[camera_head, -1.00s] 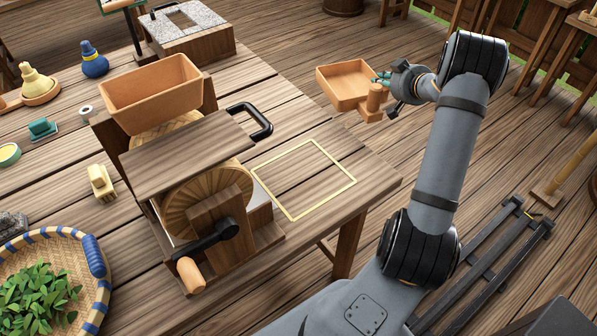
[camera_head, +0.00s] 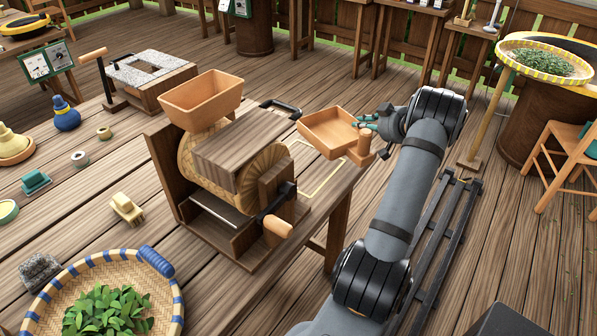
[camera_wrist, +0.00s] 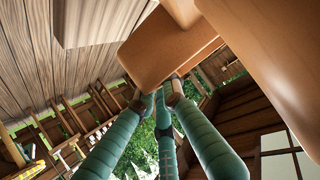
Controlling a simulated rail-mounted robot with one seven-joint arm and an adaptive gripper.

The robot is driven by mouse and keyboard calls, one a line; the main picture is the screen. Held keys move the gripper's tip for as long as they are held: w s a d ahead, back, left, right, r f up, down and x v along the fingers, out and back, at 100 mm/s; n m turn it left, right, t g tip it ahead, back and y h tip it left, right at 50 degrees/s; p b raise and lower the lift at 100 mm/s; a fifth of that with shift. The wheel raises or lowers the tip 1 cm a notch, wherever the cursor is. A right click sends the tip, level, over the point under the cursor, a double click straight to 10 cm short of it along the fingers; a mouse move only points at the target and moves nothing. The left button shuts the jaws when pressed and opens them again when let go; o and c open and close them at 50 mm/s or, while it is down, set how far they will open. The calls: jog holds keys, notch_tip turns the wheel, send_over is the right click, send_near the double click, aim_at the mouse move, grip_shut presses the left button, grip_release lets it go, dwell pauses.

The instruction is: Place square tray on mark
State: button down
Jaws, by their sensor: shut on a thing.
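The mark is a pale yellow square outline (camera_head: 322,186) on the table's right end. The tray hangs above and beyond it and hides part of the outline. In the wrist view the teal fingers (camera_wrist: 165,95) reach to the tan wood of the tray (camera_wrist: 165,50).
A wooden hand-cranked mill with a hopper (camera_head: 200,95) stands just left of the mark, its crank handle (camera_head: 278,226) sticking out toward the front. A black handle (camera_head: 283,107) is behind it. A woven basket of leaves (camera_head: 108,300) sits at the front left.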

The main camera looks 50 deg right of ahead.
aim_at(349, 127)
jog(key=w+f, duration=0.2)
jog(key=w, duration=0.1)
jog(key=shift+a+f, duration=0.3)
jog(key=w+a+f, duration=0.1)
jog(key=w, duration=0.1)
jog(key=w+a+f+b, duration=0.1)
jog(key=w+a+f, duration=0.2)
jog(key=w+a, duration=0.1)
jog(key=shift+w+f, duration=0.35)
jog(key=shift+f, duration=2)
jog(key=shift+f+b, duration=0.25)
jog(key=shift+b, duration=0.05)
jog(key=c, duration=2)
grip_release()
jog(key=shift+r, duration=0.1)
jog(key=shift+o, duration=0.7)
